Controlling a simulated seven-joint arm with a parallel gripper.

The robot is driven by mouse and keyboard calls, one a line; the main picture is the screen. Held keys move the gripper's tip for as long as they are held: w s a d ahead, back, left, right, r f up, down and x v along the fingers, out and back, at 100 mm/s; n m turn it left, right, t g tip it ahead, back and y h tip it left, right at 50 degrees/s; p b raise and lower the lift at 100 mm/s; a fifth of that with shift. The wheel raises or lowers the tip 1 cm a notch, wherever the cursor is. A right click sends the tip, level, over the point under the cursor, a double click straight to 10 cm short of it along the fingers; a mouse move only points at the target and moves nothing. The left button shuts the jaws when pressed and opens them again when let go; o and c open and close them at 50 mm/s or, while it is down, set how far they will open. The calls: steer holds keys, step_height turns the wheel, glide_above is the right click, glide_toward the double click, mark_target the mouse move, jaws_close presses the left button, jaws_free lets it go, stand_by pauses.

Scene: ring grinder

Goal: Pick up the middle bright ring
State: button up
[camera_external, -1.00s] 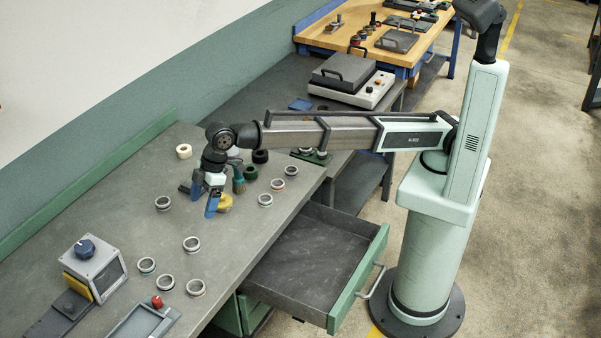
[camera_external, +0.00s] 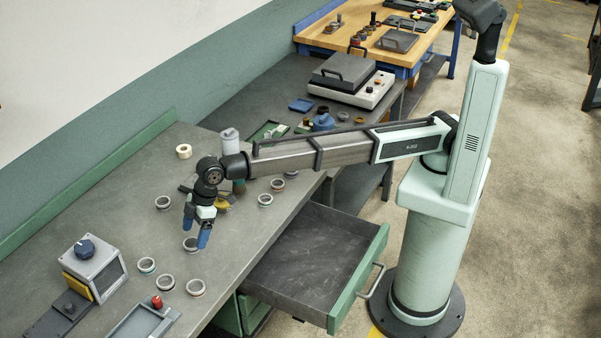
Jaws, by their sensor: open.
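Several bright metal rings lie on the grey bench. One ring (camera_external: 189,246) lies just below my gripper and is partly hidden by a finger. Another ring (camera_external: 163,203) lies to the upper left. More rings (camera_external: 265,201) lie to the right. I cannot tell for sure which is the middle one. My gripper (camera_external: 197,233) has its blue fingers apart, pointing down, empty, over the ring below it. Its exact height above that ring is unclear.
A tray with a red knob (camera_external: 145,323) is at the front. A green-fronted drawer (camera_external: 362,280) is open at the bench's right edge. A cream ring (camera_external: 184,151) lies farther back.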

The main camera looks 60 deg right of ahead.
mark_target(193, 239)
steer(key=shift+x, duration=1.55)
steer(key=shift+c, duration=0.4)
steer(key=c, duration=1.1)
steer(key=shift+r, duration=0.15)
